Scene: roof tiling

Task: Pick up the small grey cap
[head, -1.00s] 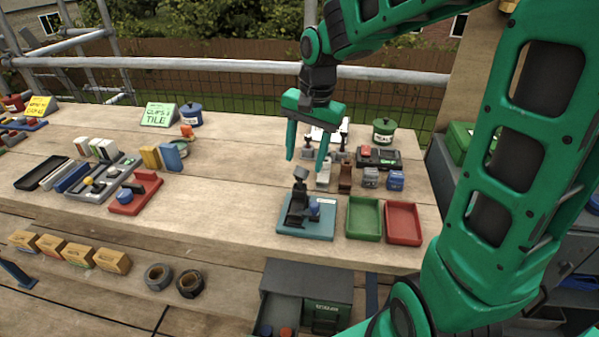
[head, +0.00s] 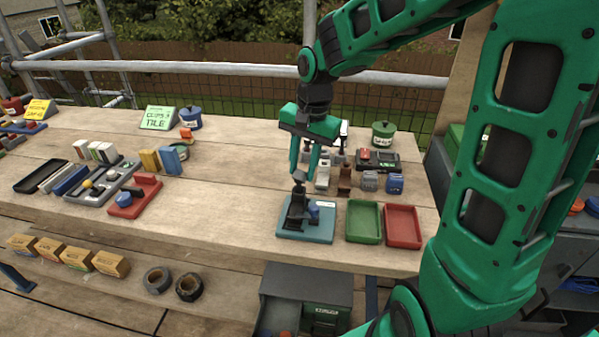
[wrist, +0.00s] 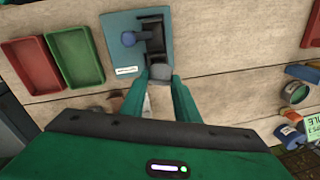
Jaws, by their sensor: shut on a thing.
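The small grey cap (wrist: 161,73) is at the top of a black stand (head: 296,213), which is on a teal base plate (head: 322,233). My gripper (head: 303,176) points down over the stand, with its green fingers closed on the cap. In the wrist view, the fingertips of my gripper (wrist: 159,82) lie on either side of the cap. The cap still appears to touch the stand; I cannot tell whether it is clear of it. The fingers partly hide the cap in the head view.
A blue-topped piece (head: 314,209) sits beside the stand on the same plate. A green tray (head: 364,221) and a red tray (head: 404,226) lie to the right. Small bottles and blocks stand behind my gripper.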

